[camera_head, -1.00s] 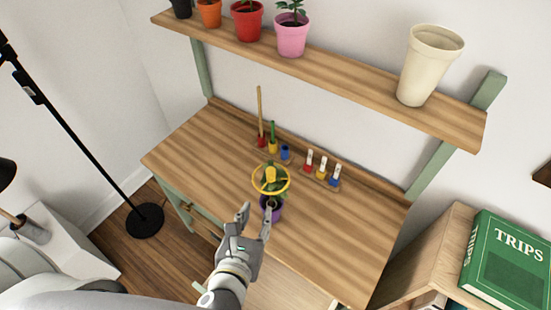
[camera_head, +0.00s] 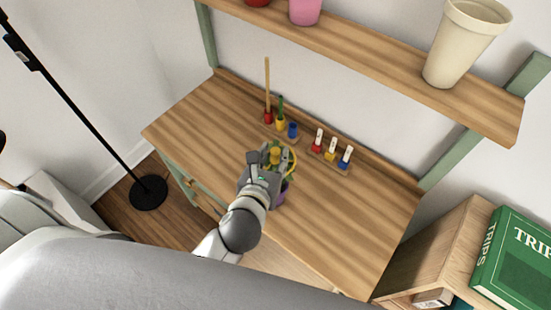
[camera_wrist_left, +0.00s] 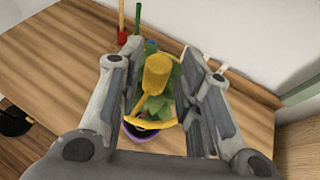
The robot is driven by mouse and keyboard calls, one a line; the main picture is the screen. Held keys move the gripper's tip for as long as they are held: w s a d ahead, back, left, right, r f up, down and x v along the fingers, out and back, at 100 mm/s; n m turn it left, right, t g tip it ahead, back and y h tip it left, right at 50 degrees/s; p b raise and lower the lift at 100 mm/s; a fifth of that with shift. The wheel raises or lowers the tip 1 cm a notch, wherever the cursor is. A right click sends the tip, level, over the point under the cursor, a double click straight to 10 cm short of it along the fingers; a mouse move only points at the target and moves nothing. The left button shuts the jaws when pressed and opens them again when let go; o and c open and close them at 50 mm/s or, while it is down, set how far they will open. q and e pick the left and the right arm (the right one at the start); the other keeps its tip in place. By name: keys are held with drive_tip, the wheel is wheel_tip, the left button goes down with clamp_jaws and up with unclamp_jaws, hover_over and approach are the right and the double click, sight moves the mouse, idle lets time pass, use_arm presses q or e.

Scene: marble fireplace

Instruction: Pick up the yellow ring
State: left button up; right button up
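The yellow ring (camera_head: 294,160) is partly hidden behind my left gripper (camera_head: 268,158) in the head view. In the left wrist view, a yellow curved band (camera_wrist_left: 155,126) and a thick yellow cylinder (camera_wrist_left: 157,75) show between the two fingers of my left gripper (camera_wrist_left: 163,85). The fingers are spread, one on each side of the cylinder, with gaps visible. A green plant (camera_wrist_left: 160,104) in a purple pot (camera_head: 280,196) is behind and below the ring. Whether the ring touches the plant or the fingers cannot be told. My right gripper is not in view.
The wooden desk (camera_head: 340,230) has wide bare areas left and right. Two small peg holders with red, yellow and blue pieces (camera_head: 331,151) stand along its back. A shelf (camera_head: 390,55) with a cream pot (camera_head: 464,42) hangs above. A green book (camera_head: 515,262) is at right.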

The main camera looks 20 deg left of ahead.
sight(275, 153)
use_arm(q)
drive_tip(key=shift+b+x, duration=0.6)
drive_tip(key=shift+x, duration=0.6)
drive_tip(key=shift+w+f, duration=0.2)
drive_tip(key=shift+w, duration=0.05)
drive_tip(key=shift+r, duration=0.1)
drive_tip(key=shift+c, duration=0.9)
drive_tip(key=c, duration=0.4)
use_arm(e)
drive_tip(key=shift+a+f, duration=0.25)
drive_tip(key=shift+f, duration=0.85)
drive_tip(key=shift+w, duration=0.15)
